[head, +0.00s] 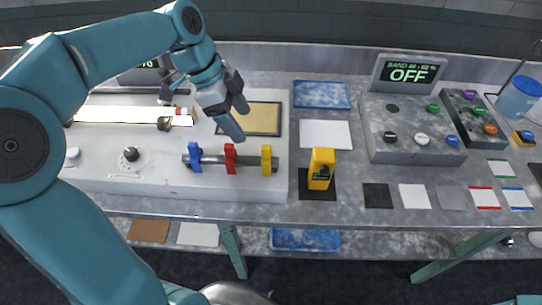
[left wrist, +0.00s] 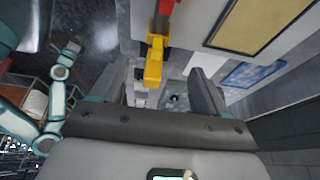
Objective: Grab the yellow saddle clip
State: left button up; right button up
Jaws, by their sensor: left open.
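The yellow saddle clip (head: 266,160) stands upright at the right end of a short grey bar (head: 244,161) on the white bench block. A red clip (head: 230,158) and a blue clip (head: 195,157) stand on the same bar to its left. My left gripper (head: 237,112) is open and empty, above and behind the bar, apart from the clips. My right gripper is not seen.
A yellow bottle-like object (head: 321,170) stands on a black mat to the right of the clip. A tan framed pad (head: 262,118) lies behind the bar. Grey control boxes (head: 412,130) stand farther right. A white sheet (head: 324,135) lies flat between.

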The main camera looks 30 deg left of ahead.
aim_at(262, 157)
pick_arm(q)
jog(key=x, duration=0.9)
jog(key=shift+s+d+f, duration=0.15)
jog(key=shift+d+f, duration=0.05)
jog(key=shift+f, duration=0.1)
jog(key=shift+d+f+p, duration=0.2)
jog(key=shift+p, duration=0.1)
jog(key=x, duration=0.3)
jog(key=p+x, duration=0.1)
jog(key=shift+a+f, duration=0.25)
jog(key=shift+f, duration=0.15)
jog(key=shift+d+f, duration=0.15)
jog(key=shift+f, duration=0.05)
jog(key=shift+r, duration=0.1)
jog(key=c, duration=0.9)
jog(key=shift+c, duration=0.6)
